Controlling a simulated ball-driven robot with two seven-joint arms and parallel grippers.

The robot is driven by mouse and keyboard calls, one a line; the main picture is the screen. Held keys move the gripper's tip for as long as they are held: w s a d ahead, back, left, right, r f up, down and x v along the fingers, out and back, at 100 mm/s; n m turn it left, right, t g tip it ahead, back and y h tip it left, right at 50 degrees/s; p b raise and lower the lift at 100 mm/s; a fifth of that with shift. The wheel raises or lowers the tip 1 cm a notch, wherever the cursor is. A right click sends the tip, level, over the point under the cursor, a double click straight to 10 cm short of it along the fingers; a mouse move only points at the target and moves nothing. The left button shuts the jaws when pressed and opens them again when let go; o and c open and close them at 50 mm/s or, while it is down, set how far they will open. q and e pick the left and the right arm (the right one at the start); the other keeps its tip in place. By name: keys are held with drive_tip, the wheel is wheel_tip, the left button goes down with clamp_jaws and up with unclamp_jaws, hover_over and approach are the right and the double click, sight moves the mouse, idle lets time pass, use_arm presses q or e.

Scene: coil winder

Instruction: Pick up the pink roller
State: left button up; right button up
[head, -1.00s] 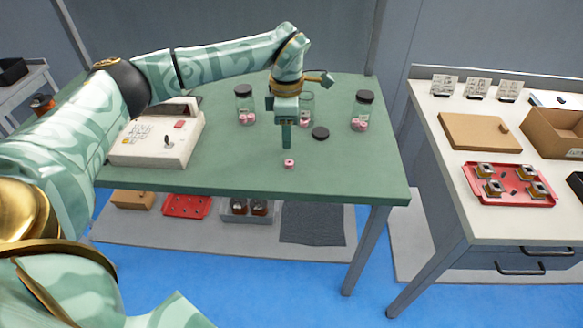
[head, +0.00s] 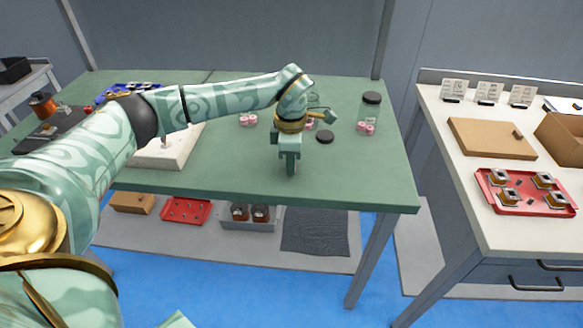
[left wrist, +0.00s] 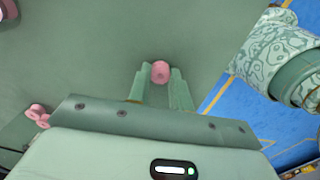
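The pink roller (left wrist: 160,72) is a small pink cylinder on the green table, seen in the left wrist view between the fingertips of my left gripper (left wrist: 160,88). The fingers stand on either side of it and look open, with very little gap; firm contact does not show. In the head view my left gripper (head: 291,170) points straight down, low over the table near its front edge, and hides the roller. My right gripper is not in view.
A white console (head: 165,152) is partly behind my arm. The front right of the table is clear.

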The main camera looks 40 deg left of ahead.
use_arm(q)
clamp_jaws()
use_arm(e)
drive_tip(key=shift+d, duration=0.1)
use_arm(q)
drive_tip(key=shift+r, duration=0.3)
drive_tip(key=r+p, duration=0.1)
drive_tip(key=r, duration=0.1)
drive_tip(key=r+p, duration=0.1)
drive_tip(key=r, duration=0.1)
drive_tip(key=shift+s+d+p, duration=0.15)
drive_tip(key=shift+d+p, duration=0.1)
drive_tip(key=shift+p, duration=0.1)
drive_tip(key=s+d+r+p, duration=0.5)
drive_tip(key=s+d+r, duration=0.3)
drive_tip(key=s+d, duration=0.1)
drive_tip(key=shift+s+d+r, duration=0.15)
drive_tip(key=shift+d+r, duration=0.05)
drive_tip(key=shift+d, duration=0.15)
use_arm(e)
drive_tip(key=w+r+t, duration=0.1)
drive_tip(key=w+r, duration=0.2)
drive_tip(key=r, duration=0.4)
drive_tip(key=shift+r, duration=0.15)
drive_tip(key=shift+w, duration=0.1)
